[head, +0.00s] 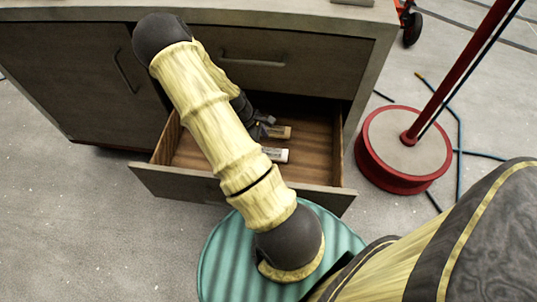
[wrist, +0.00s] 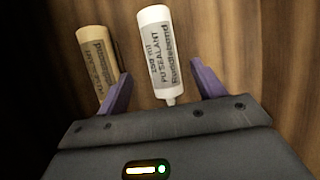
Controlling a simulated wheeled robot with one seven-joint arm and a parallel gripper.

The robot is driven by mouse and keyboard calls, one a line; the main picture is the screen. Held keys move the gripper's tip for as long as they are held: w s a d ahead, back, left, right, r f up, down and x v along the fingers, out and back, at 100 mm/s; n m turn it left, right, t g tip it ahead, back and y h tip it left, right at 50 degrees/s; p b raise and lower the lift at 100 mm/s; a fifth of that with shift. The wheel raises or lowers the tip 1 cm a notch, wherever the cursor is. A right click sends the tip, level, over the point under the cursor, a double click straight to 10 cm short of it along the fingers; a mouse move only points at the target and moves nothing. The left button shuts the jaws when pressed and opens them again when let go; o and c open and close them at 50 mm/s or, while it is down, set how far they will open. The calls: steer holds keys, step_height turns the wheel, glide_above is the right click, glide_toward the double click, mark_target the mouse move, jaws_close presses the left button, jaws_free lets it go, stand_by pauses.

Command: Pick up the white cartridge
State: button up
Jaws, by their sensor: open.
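The white cartridge (wrist: 158,50) is a white tube with dark print and a narrow nozzle, lying in the open drawer. In the wrist view it lies ahead of my gripper (wrist: 163,88), its nozzle end between the two purple fingers. The fingers are open, with a gap on each side of it. In the head view the white cartridge (head: 275,155) lies on the drawer floor, partly hidden by my arm. My gripper (head: 268,125) is inside the drawer above the floor, partly hidden by my arm.
A tan cartridge (wrist: 98,58) lies to the left of the white one, close to the left finger. The wooden drawer (head: 320,140) has raised walls around them. A closed drawer (head: 270,62) sits above it. A red stand (head: 405,145) and hoses are on the right.

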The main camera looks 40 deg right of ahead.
mark_target(267, 150)
steer(key=b+x, duration=0.2)
steer(key=x, duration=0.3)
steer(key=shift+s+a+f, duration=0.1)
steer(key=shift+s+a, duration=0.05)
steer(key=shift+s, duration=0.05)
steer(key=c, duration=1.2)
step_height(267, 150, up, 10)
steer(key=p, duration=0.3)
